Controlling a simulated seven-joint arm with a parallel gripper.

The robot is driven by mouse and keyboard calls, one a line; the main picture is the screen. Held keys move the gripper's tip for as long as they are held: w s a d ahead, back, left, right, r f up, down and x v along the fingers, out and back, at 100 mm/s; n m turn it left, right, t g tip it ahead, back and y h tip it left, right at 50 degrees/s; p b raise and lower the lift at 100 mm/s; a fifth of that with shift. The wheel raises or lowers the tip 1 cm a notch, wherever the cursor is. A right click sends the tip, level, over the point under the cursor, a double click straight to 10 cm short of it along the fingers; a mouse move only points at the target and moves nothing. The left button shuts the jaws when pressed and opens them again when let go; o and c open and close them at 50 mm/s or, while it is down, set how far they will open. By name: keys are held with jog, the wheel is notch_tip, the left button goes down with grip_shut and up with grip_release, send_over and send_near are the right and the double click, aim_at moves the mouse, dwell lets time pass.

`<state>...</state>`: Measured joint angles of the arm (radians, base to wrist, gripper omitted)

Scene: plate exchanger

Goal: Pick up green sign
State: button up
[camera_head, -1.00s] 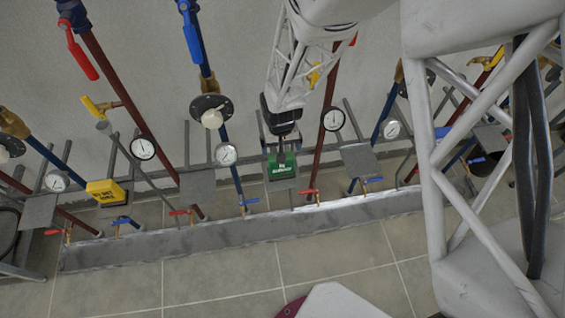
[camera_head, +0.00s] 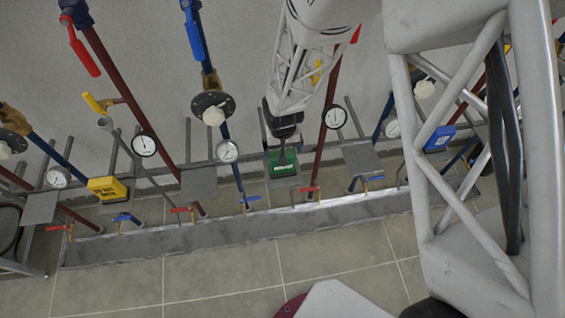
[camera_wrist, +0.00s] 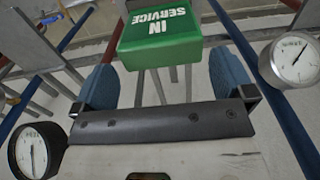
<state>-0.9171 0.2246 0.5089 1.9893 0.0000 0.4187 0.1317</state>
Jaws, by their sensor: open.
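The green sign (camera_wrist: 160,38) is a box with white "IN SERVICE" lettering, upside down in the wrist view. In the head view the green sign (camera_head: 284,163) stands on a small plate between two gauges. My gripper (camera_wrist: 158,85) is open, with one blue fingertip on each side in the wrist view. The sign lies just beyond the fingertips and roughly centred between them. In the head view my gripper (camera_head: 283,150) is over the sign and hides part of it. I cannot tell whether the fingers touch the sign.
Gauges (camera_wrist: 292,60) and (camera_wrist: 38,150) flank my gripper closely in the wrist view. Red and blue pipes run beside the sign. A yellow sign (camera_head: 107,189) stands at the left and a blue sign (camera_head: 439,138) at the right. Empty plates (camera_head: 198,182) stand between them.

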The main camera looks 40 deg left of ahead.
jog(key=shift+f, duration=2.6)
jog(key=shift+c, duration=0.3)
jog(key=c, duration=0.6)
jog(key=shift+r, duration=0.15)
jog(key=shift+r, duration=1)
jog(key=shift+s+d+r, duration=0.15)
jog(key=shift+r, duration=0.2)
jog(key=shift+s+d+r, duration=0.15)
jog(key=shift+r, duration=0.2)
jog(key=s+d, duration=0.3)
jog(key=d, duration=0.1)
jog(key=s+d+r, duration=0.1)
jog(key=s+d, duration=0.2)
jog(key=d, duration=0.1)
jog(key=s+d, duration=0.3)
jog(key=shift+s+d+r, duration=0.2)
jog(key=shift+s+d, duration=0.05)
jog(key=shift+d, duration=0.15)
